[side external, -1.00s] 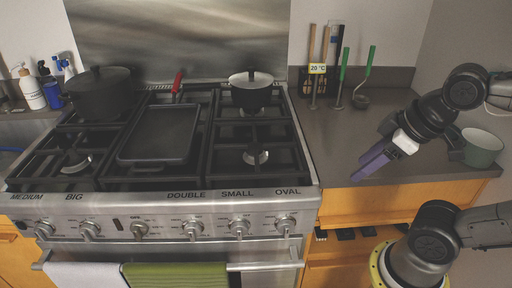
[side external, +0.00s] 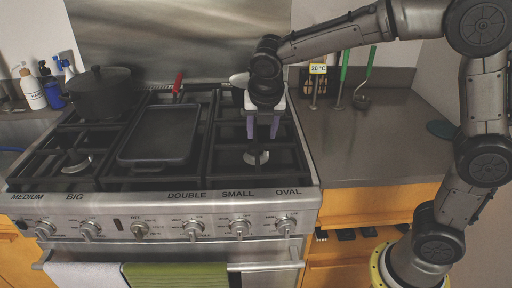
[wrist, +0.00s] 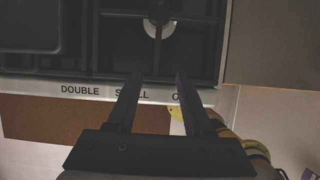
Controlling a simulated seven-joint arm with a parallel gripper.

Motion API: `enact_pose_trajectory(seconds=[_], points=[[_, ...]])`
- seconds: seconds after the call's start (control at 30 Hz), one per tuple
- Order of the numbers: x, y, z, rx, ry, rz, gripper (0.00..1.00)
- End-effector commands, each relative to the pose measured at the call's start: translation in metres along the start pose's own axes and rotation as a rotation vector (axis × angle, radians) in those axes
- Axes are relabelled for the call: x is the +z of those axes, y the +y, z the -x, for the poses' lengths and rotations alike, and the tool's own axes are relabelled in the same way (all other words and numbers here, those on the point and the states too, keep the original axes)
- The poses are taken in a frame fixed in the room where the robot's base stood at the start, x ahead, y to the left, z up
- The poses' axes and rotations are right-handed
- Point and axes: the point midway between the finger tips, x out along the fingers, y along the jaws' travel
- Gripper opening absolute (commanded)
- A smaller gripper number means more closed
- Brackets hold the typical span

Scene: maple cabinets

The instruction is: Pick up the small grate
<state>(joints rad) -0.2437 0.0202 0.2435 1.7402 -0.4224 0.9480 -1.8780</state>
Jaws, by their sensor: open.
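The black grate over the right-hand burners of the stove (side external: 225,148), behind the "SMALL" and "OVAL" labels, shows dark bars around a round silver burner (side external: 256,157). In the wrist view, grate bars (wrist: 157,58) run toward that burner at the top centre. Which section counts as the small grate cannot be told for sure. My gripper (side external: 263,136) is open and empty, pointing down over the right-hand grate near the front burner. In the wrist view, my gripper (wrist: 159,76) has its two fingers apart with nothing between. Contact with the grate cannot be made out.
A griddle (side external: 160,135) lies on the middle grate. A dark pot (side external: 101,95) stands at the back left. My arm mostly hides the back-right burner.

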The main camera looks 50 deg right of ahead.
Motion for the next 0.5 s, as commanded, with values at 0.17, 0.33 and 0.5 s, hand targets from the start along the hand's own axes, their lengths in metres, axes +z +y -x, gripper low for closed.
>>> enact_pose_trajectory(seconds=[0.17, 0.33, 0.5], points=[[-0.011, 0.005, -0.019, -0.02, 0.018, 0.026, 0.51], [-0.011, 0.004, -0.049, -0.021, 0.019, 0.024, 0.51], [-0.011, 0.003, -0.078, -0.02, 0.018, 0.024, 0.51]])
